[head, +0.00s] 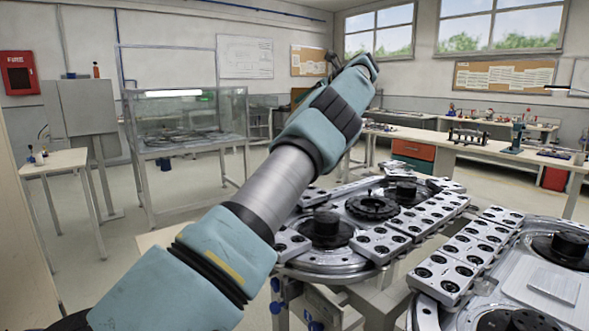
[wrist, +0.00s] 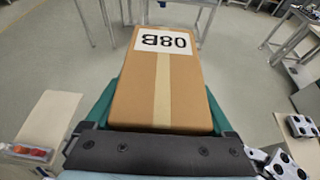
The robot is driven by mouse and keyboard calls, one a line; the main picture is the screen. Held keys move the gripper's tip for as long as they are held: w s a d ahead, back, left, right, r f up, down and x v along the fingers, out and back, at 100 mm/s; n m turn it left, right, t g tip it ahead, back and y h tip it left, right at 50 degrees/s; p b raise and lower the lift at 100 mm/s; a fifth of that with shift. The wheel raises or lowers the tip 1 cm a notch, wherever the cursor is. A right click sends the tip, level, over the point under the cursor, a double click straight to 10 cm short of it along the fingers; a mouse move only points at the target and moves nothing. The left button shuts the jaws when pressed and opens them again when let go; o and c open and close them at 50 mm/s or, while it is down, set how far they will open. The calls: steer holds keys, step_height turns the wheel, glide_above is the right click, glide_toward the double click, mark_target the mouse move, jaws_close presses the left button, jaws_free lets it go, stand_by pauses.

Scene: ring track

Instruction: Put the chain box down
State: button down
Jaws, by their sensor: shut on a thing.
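The chain box (wrist: 187,85) appears to be the brown cardboard box in the wrist view, with pale tape along it and a white label printed 08B, upside down in this picture. My gripper (wrist: 160,100) is shut on it, with green fingers along its left and right sides. The box is held in the air, with floor visible far beyond it. Its underside is hidden. In the head view my arm reaches up and away to the right, and its last links hide most of the gripper and the box.
Ring tracks of metal blocks and discs (head: 345,225) stand at the right on a frame. A glass-walled case (head: 190,115) stands left of centre. A small side table (head: 55,160) is far left; a long workbench (head: 450,148) runs along the back right. Open floor lies left of my arm.

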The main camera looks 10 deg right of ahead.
steer(key=shift+s+d+f, duration=0.2)
steer(key=shift+s+f, duration=0.1)
steer(key=shift+s, duration=0.05)
steer(key=shift+n+g+y, duration=0.3)
steer(key=shift+n+y, duration=0.2)
steer(key=shift+y, duration=0.1)
steer(key=s+f, duration=0.3)
steer(key=shift+d+f, duration=0.2)
steer(key=s+a+f+n+g+y, duration=0.1)
steer(key=s+a+f, duration=0.4)
steer(key=s, duration=0.3)
steer(key=s+a+f+n+g+y, duration=0.1)
steer(key=s+a+f+n, duration=0.1)
steer(key=s+a+f, duration=0.45)
steer(key=s+a+f+n+g+y, duration=0.15)
steer(key=s+a, duration=0.25)
steer(key=s, duration=0.6)
steer(key=shift+m+t, duration=0.35)
steer(key=f, duration=1)
steer(key=shift+w+a+f+p, duration=0.1)
steer(key=shift+w+f+p, duration=0.15)
steer(key=shift+p, duration=0.05)
jaws_free()
steer(key=shift+f, duration=0.2)
